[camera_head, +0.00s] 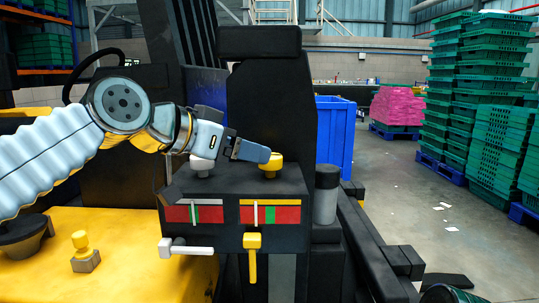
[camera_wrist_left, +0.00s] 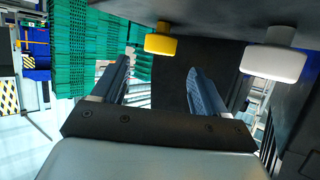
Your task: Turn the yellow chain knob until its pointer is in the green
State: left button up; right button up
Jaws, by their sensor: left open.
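The yellow knob (camera_head: 271,168) stands on top of the black control box (camera_head: 235,182), at its right side; it also shows in the left wrist view (camera_wrist_left: 160,43). My left gripper (camera_head: 262,154) is open, its tips close to the yellow knob in the head view. In the wrist view the open fingers (camera_wrist_left: 157,68) have the knob ahead of them, not clasped. My right gripper is not in view.
A white knob (camera_head: 202,166) is left of the yellow one, beneath my left wrist. A white lever (camera_head: 185,249) and a yellow lever (camera_head: 252,245) stick out below the gauges. A grey cylinder (camera_head: 326,196) stands right of the box. A black backrest (camera_head: 270,100) rises behind.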

aim_at(270, 166)
pick_arm(q)
jog(key=x, duration=0.7)
jog(key=shift+w+d+p, duration=0.25)
jog(key=shift+d+p, duration=0.05)
jog(key=c, duration=1)
